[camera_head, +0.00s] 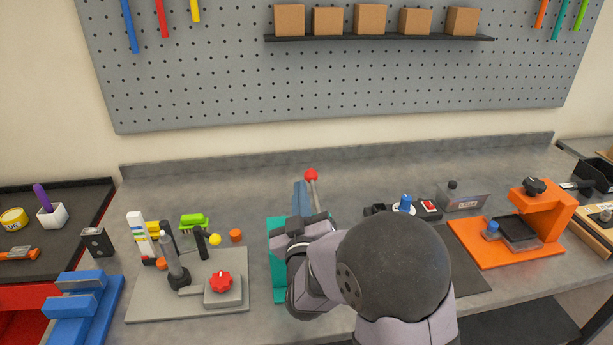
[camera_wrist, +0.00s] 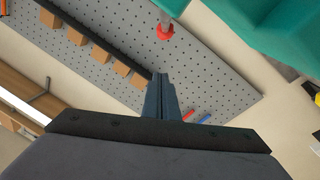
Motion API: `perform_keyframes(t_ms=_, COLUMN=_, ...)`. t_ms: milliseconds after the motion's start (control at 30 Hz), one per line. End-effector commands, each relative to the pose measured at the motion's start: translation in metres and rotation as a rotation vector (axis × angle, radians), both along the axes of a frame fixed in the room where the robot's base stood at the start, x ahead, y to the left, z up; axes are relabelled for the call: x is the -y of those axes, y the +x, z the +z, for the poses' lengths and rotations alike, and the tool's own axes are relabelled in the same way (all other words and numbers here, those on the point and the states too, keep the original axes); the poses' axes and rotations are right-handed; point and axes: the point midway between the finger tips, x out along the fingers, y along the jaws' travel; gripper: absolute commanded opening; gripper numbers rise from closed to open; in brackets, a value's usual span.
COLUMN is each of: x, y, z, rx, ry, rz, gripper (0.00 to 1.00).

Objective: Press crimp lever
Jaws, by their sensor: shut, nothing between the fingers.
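The crimp tool has a teal body (camera_head: 277,268), partly hidden behind my arm in the head view. Its lever stands up with a red knob (camera_head: 311,174) at its top. My gripper (camera_head: 299,186) is shut and empty, its narrow blue-grey fingers just left of the lever in the head view. In the wrist view, the shut fingertips (camera_wrist: 160,76) point toward the red knob (camera_wrist: 165,32), with a visible gap in the picture between them. The teal body (camera_wrist: 250,25) fills the upper right there. I cannot tell whether the fingers touch the lever shaft.
A grey fixture plate (camera_head: 140,308) with a red star knob stands left of the teal tool. An orange press (camera_head: 548,210) stands at the right. A blue vise-like block (camera_head: 85,305) sits at front left. The pegboard (camera_head: 330,80) is behind the bench.

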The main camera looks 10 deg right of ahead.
Motion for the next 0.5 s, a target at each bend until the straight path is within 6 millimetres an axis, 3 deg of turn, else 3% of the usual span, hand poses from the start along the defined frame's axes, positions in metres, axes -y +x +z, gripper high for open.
perform_keyframes(t_ms=433, x=0.010, y=0.076, z=0.014, rx=0.000, ry=0.000, rz=-0.001, gripper=0.00)
perform_keyframes(t_ms=500, x=0.013, y=0.081, z=0.006, rx=-0.005, ry=-0.001, rz=-0.002, gripper=0.00)
